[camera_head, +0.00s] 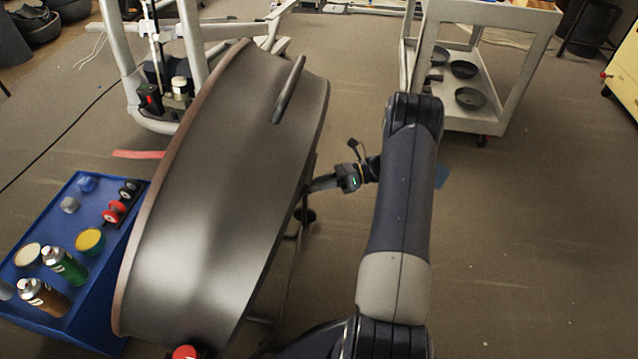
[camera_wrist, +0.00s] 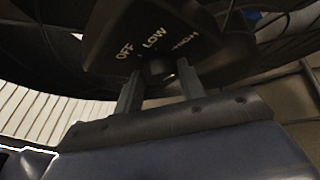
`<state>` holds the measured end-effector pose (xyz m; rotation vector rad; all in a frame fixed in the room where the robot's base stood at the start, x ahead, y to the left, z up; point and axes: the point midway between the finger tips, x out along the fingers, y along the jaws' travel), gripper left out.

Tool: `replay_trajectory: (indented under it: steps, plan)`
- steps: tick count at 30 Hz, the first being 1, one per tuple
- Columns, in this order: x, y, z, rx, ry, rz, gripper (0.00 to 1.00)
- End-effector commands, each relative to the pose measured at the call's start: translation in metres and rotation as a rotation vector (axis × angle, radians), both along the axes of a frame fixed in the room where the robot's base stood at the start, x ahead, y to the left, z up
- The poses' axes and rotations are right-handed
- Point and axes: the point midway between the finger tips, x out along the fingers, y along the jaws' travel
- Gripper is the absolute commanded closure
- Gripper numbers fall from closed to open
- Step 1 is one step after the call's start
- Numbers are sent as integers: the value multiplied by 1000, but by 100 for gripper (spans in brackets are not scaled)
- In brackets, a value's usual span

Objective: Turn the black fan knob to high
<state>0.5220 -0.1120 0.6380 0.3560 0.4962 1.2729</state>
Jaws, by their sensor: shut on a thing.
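The black fan knob (camera_wrist: 158,70) shows in the wrist view, below the white OFF, LOW and HIGH labels on a dark control panel (camera_wrist: 120,35). My gripper (camera_wrist: 160,82) has a finger on each side of the knob and is shut on it. I cannot tell exactly which label the knob points to. In the head view the large dark drum fan (camera_head: 215,190) stands at centre left, and my gripper (camera_head: 318,184) reaches its right side. The knob is hidden there.
A blue cart (camera_head: 95,325) with spray cans and jars stands left of the fan. A grey shelf cart (camera_head: 510,115) with black bowls stands at the back right. A metal frame (camera_head: 125,60) is behind the fan. The floor to the right is clear.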

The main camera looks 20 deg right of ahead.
Motion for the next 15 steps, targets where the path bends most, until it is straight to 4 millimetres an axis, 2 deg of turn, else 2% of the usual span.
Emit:
replay_trajectory:
  steps: [8,9,15]
  plan:
    - [0,0,0,2,2,0,85]
    - [0,0,0,1,2,-1,61]
    - [0,0,0,1,1,-1,45]
